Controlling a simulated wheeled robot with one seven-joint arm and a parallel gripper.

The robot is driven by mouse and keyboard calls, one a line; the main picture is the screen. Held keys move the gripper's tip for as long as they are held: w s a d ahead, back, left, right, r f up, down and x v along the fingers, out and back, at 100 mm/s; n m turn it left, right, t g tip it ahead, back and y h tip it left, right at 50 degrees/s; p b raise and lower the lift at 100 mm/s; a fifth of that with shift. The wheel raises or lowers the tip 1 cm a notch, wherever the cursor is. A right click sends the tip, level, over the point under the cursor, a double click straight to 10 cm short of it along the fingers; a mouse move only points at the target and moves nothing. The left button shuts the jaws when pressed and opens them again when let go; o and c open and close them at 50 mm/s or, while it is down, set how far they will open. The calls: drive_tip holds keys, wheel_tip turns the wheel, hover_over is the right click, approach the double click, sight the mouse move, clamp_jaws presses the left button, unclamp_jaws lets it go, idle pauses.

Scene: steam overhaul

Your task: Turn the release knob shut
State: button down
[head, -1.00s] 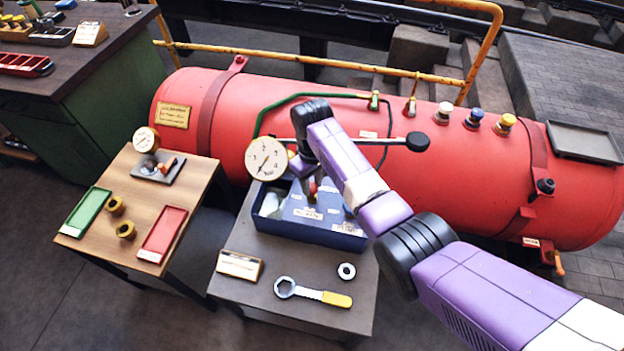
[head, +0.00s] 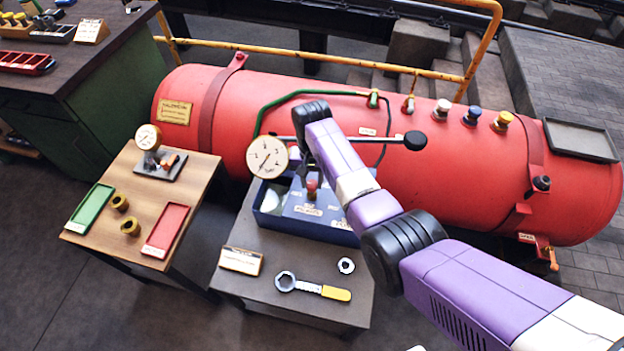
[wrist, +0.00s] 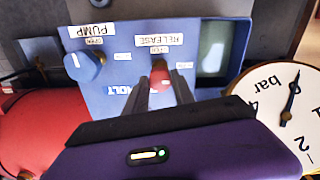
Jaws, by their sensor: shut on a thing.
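The red release knob (wrist: 160,78) sits under the RELEASE label (wrist: 158,40) on the blue pump box (wrist: 112,100). My gripper (wrist: 161,88) is shut on the knob, with one dark finger on each side of it. In the head view the knob (head: 312,184) shows as a small red piece on the blue box (head: 322,229), below my wrist; the fingers are largely hidden there. A blue PUMP knob (wrist: 84,66) is beside it. A round white bar gauge (head: 267,157) stands at the box's back left; it also shows in the wrist view (wrist: 275,108).
A red boiler (head: 400,140) lies behind the box, and a black-ended lever (head: 415,140) reaches across in front of it. A wrench (head: 312,287) and a nut (head: 346,265) lie on the front of the stand. A wooden side table (head: 150,190) stands left.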

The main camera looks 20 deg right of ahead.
sight(312, 183)
drive_tip(key=shift+w+r+m, duration=0.1)
drive_tip(key=shift+m, duration=0.2)
drive_tip(key=c, duration=1.1)
unclamp_jaws()
drive_tip(key=shift+o, duration=0.2)
wheel_tip(312, 183, up, 8)
drive_tip(key=shift+f, duration=0.1)
